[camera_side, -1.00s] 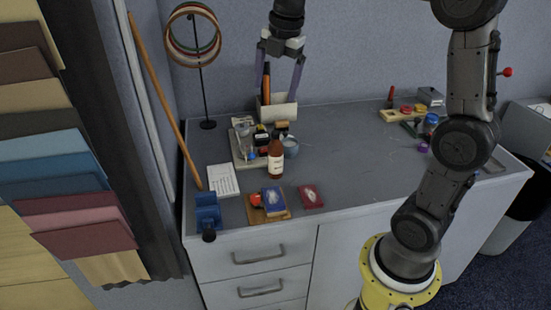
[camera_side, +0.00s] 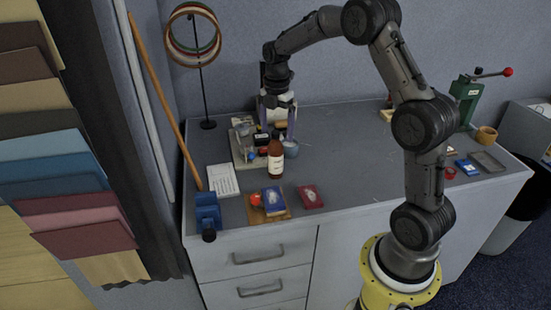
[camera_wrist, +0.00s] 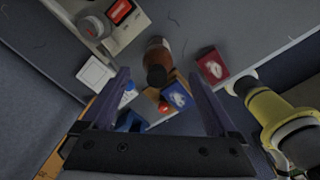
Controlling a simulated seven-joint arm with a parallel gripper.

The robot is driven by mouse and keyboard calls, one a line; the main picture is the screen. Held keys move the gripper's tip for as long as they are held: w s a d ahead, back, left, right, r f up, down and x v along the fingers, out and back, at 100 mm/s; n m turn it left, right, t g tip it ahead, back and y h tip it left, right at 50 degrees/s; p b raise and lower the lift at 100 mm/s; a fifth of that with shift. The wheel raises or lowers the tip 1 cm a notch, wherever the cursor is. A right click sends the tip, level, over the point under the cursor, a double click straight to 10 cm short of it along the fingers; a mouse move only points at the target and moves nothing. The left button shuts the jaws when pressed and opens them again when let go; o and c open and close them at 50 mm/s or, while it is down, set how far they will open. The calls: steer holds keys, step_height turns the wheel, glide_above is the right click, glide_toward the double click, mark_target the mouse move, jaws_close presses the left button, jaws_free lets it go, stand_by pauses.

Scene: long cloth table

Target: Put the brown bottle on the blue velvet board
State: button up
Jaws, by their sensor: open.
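The brown bottle (camera_side: 275,160) stands upright on the grey table, with a pale label and dark cap. In the wrist view the bottle (camera_wrist: 157,62) shows between my fingers, seen from above. My gripper (camera_side: 278,128) is open and empty, pointing down behind the bottle in the side view, apart from it. A blue board with a pale motif (camera_side: 273,201) lies at the table's front; it is the likeliest blue velvet board. The wrist view shows it too (camera_wrist: 178,97). I cannot tell its material.
A wooden board (camera_side: 256,214) with a red item lies by the blue board; a red board (camera_side: 310,197) is to its right. A blue vise-like tool (camera_side: 207,210) and white card (camera_side: 223,180) are left. A tray of items (camera_side: 242,160) is behind.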

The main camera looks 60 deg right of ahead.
mark_target(275, 144)
steer(key=shift+w+f, duration=0.2)
steer(key=shift+f, duration=2.7)
jaws_close()
steer(key=shift+r, duration=0.1)
